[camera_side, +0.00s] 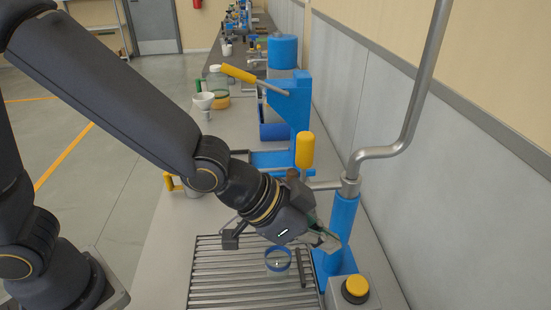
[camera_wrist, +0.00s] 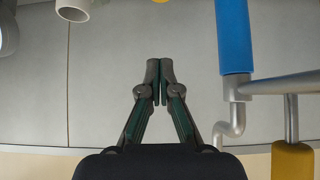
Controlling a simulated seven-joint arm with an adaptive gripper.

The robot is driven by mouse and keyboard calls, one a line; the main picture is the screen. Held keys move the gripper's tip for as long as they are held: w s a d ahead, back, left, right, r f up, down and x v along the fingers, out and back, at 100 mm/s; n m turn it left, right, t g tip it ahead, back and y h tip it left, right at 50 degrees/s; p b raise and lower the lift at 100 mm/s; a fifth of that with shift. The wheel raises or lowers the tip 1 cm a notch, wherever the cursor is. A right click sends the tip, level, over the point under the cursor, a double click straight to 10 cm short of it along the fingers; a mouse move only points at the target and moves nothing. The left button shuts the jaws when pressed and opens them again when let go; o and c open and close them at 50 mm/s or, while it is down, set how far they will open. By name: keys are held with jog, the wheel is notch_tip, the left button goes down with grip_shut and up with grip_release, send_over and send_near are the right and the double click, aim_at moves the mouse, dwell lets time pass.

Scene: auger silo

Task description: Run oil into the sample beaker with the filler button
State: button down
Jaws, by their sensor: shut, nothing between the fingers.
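The sample beaker (camera_side: 277,262), a small clear vessel with a blue rim, stands on the slatted grate in the side view. The filler button (camera_side: 355,287) is a yellow round cap on a grey box at the lower right, beyond the grate's edge. My gripper (camera_side: 328,243) is shut and empty, above and to the right of the beaker, close to the blue filler post (camera_side: 342,225). In the wrist view my gripper's fingertips (camera_wrist: 159,75) meet, and the blue post (camera_wrist: 234,38) is to their right. Whether the gripper touches the post cannot be told. The beaker's contents are unclear.
A yellow-handled lever (camera_side: 305,150) rises beside the post, and a bent grey pipe (camera_side: 405,130) rises above it. The slatted grate (camera_side: 215,270) lies under my gripper. A blue press-like stand (camera_side: 290,105) is farther back. A wall bounds the right side.

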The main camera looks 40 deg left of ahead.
jog(key=shift+f, duration=0.85)
send_over(365, 284)
jog(key=s+a, duration=0.2)
notch_tip(365, 284, down, 7)
jog(key=shift+s+a+r, duration=0.1)
jog(key=shift+a, duration=0.05)
notch_tip(365, 284, down, 3)
jog(key=shift+f, duration=0.65)
